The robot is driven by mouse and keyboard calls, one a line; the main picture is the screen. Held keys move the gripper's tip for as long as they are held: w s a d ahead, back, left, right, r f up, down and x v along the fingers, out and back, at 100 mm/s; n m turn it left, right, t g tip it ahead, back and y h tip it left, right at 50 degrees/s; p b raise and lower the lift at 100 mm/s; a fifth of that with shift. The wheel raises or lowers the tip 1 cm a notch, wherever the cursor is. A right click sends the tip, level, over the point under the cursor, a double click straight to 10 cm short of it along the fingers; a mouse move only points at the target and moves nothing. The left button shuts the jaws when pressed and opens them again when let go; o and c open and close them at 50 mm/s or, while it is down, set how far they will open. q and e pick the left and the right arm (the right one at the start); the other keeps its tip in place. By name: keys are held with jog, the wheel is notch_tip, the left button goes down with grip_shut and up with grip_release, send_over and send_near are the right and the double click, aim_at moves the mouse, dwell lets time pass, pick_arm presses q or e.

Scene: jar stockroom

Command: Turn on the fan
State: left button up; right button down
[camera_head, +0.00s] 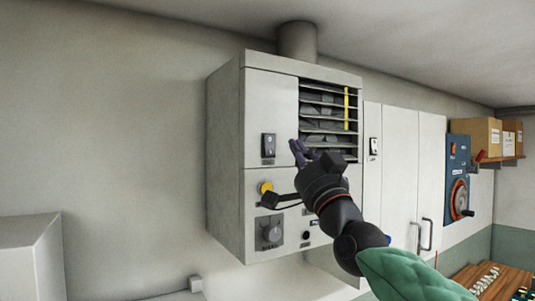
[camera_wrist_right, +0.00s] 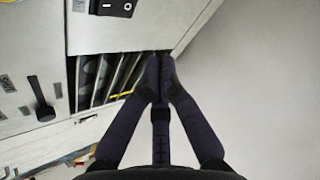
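The grey wall unit (camera_head: 222,165) has a louvred vent (camera_head: 328,95) with dark shapes behind its slats, and a round duct on top. A black rocker switch (camera_head: 268,148) is on its upper left panel; the label is too small to read. A rocker switch with I and O marks shows at the top of the right wrist view (camera_wrist_right: 112,5). I cannot tell which side is pressed. My right gripper (camera_head: 298,150) is in front of the vent's lower left corner, right of the switch. Its fingers meet at the tips in the wrist view (camera_wrist_right: 158,62), with nothing between them. My left gripper is out of view.
A second switch (camera_head: 374,146) is on the white cabinet (camera_head: 400,160) to the right. A blue box with a red wheel (camera_head: 459,198) hangs further right. Bare wall lies left of the unit.

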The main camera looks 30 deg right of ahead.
aim_at(271, 144)
jog(key=w, duration=0.5)
jog(key=w+f+p, duration=0.1)
jog(key=w, duration=0.1)
jog(key=shift+w+a, duration=0.15)
jog(key=shift+w, duration=0.05)
dwell(1.4)
jog(key=shift+w, duration=0.4)
jog(key=shift+w, duration=0.35)
dwell(0.8)
jog(key=shift+s, duration=0.2)
jog(key=shift+s+b, duration=0.35)
jog(key=shift+b, duration=0.15)
jog(key=shift+s+r, duration=0.1)
jog(key=shift+s, duration=0.25)
